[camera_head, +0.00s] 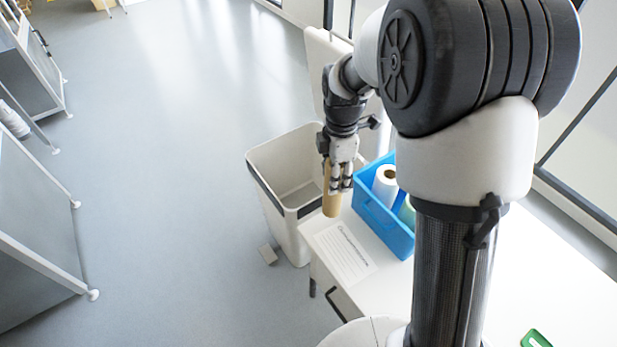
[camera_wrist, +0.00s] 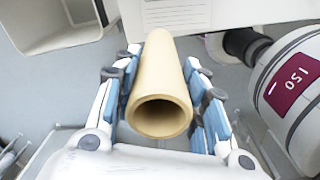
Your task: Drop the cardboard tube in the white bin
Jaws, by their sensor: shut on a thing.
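The cardboard tube (camera_head: 331,196) is tan and hollow. My gripper (camera_head: 340,178) is shut on it and holds it in the air, hanging nearly upright in the head view. In the wrist view the tube (camera_wrist: 163,85) lies between the blue-padded fingers (camera_wrist: 162,95), its open end facing the camera. The white bin (camera_head: 275,188) stands open on the floor, left of my gripper in the head view, and its visible inside looks empty. In the wrist view the bin (camera_wrist: 60,38) shows at the upper left, apart from the tube.
A white table (camera_head: 560,265) stands right of the bin. On it are a blue crate (camera_head: 400,238) with white rolls (camera_head: 385,184) and a printed sheet (camera_head: 343,252). White-framed furniture (camera_head: 40,262) stands at the far left. The floor (camera_head: 170,170) between is clear.

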